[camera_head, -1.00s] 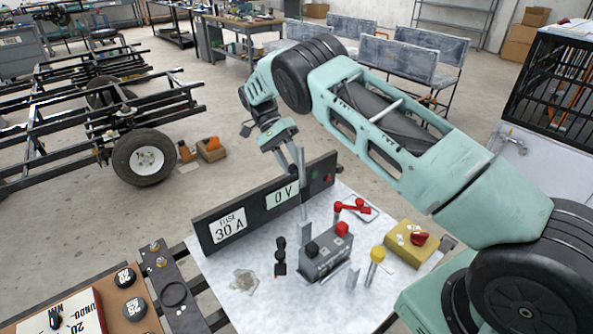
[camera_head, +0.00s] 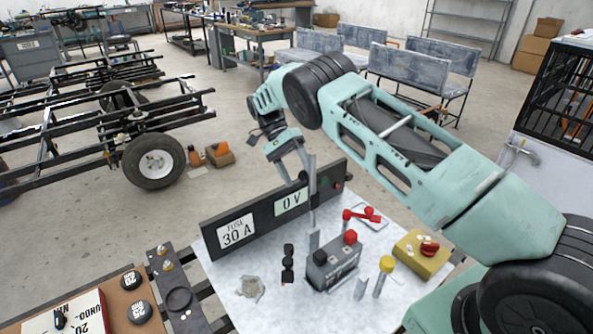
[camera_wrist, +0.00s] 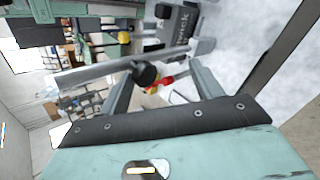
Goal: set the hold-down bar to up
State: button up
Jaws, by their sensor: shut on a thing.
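The hold-down bar (camera_head: 312,192) is a thin grey bar standing nearly upright behind the dark battery (camera_head: 333,264), which has a black and a red terminal cap. In the wrist view the bar (camera_wrist: 95,74) crosses in front of the fingers, with a round black knob (camera_wrist: 145,73) between them. My gripper (camera_head: 303,178) is at the bar's upper part, shut on it at the knob. It also shows in the wrist view (camera_wrist: 160,85). The exact finger contact is partly hidden by the bar in the head view.
A black panel (camera_head: 270,222) with "30 A" and "0 V" labels stands behind the battery. A red-handled switch (camera_head: 362,215), a yellow box (camera_head: 422,254) and a yellow-capped post (camera_head: 384,276) stand to the right. Black parts (camera_head: 288,264) stand to the left.

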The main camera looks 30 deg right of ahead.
jog(key=shift+s+d+f, duration=0.1)
jog(key=shift+d+f, duration=0.1)
jog(key=shift+f, duration=0.3)
notch_tip(320, 180, up, 11)
jog(key=shift+a+b, duration=0.15)
jog(key=shift+b, duration=0.15)
